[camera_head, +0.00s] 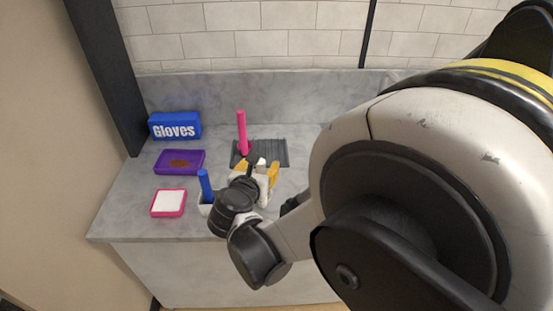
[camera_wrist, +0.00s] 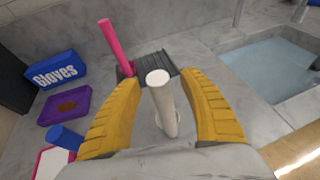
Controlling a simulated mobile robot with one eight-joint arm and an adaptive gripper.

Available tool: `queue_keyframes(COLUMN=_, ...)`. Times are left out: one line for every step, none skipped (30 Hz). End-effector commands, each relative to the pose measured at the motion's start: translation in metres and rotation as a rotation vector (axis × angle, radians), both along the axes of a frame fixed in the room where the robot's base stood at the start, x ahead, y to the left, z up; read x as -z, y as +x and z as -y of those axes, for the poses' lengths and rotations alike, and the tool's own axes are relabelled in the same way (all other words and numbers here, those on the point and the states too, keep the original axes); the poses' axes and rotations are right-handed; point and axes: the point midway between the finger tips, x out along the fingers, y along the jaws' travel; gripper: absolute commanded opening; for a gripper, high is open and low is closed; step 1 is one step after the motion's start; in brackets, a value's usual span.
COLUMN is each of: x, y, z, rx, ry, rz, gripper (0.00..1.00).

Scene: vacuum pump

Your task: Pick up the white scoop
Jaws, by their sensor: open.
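The white scoop (camera_wrist: 162,103) shows in the wrist view as an upright pale handle with a round top, in the middle of the picture. My gripper (camera_wrist: 160,78) is open, with one yellow finger on each side of the handle. Gaps show between the handle and both fingers near the tips. In the head view my gripper (camera_head: 262,170) is over the counter in front of the grey mat, and my arm hides much of that area.
A pink handle (camera_head: 242,132) stands at the ridged grey mat (camera_head: 275,151). At left are a blue Gloves box (camera_head: 175,125), a purple tray (camera_head: 180,161), a pink-rimmed white tray (camera_head: 168,203) and a blue handle (camera_head: 205,185), close beside my wrist. A sink (camera_wrist: 270,68) lies right.

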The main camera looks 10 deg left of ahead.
Motion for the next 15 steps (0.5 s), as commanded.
queue_keyframes(x=-0.0003, y=-0.0002, z=0.0000, rx=0.000, ry=0.000, rz=0.000, gripper=0.46)
queue_keyframes(x=-0.0003, y=-0.0002, z=0.0000, rx=0.000, ry=0.000, rz=0.000, gripper=0.36)
queue_keyframes(x=-0.0003, y=-0.0003, z=0.0000, rx=0.000, ry=0.000, rz=0.000, gripper=0.24)
queue_keyframes(x=-0.0003, y=-0.0003, z=0.0000, rx=0.000, ry=0.000, rz=0.000, gripper=0.15)
queue_keyframes(x=-0.0003, y=-0.0003, z=0.0000, rx=0.000, ry=0.000, rz=0.000, gripper=0.06)
queue_keyframes(x=-0.0003, y=-0.0004, z=0.0000, rx=0.000, ry=0.000, rz=0.000, gripper=0.00)
queue_keyframes(x=-0.0003, y=-0.0004, z=0.0000, rx=0.000, ry=0.000, rz=0.000, gripper=0.00)
queue_keyframes(x=-0.0003, y=-0.0004, z=0.0000, rx=0.000, ry=0.000, rz=0.000, gripper=0.00)
queue_keyframes(x=-0.0002, y=-0.0005, z=0.0000, rx=0.000, ry=0.000, rz=0.000, gripper=0.00)
queue_keyframes(x=-0.0002, y=-0.0005, z=0.0000, rx=0.000, ry=0.000, rz=0.000, gripper=0.00)
queue_keyframes(x=-0.0002, y=-0.0005, z=0.0000, rx=0.000, ry=0.000, rz=0.000, gripper=0.00)
queue_keyframes(x=-0.0002, y=-0.0006, z=0.0000, rx=0.000, ry=0.000, rz=0.000, gripper=0.00)
queue_keyframes(x=-0.0002, y=-0.0006, z=0.0000, rx=0.000, ry=0.000, rz=0.000, gripper=0.00)
queue_keyframes(x=-0.0002, y=-0.0006, z=0.0000, rx=0.000, ry=0.000, rz=0.000, gripper=0.00)
queue_keyframes(x=-0.0002, y=-0.0006, z=0.0000, rx=0.000, ry=0.001, rz=0.000, gripper=0.00)
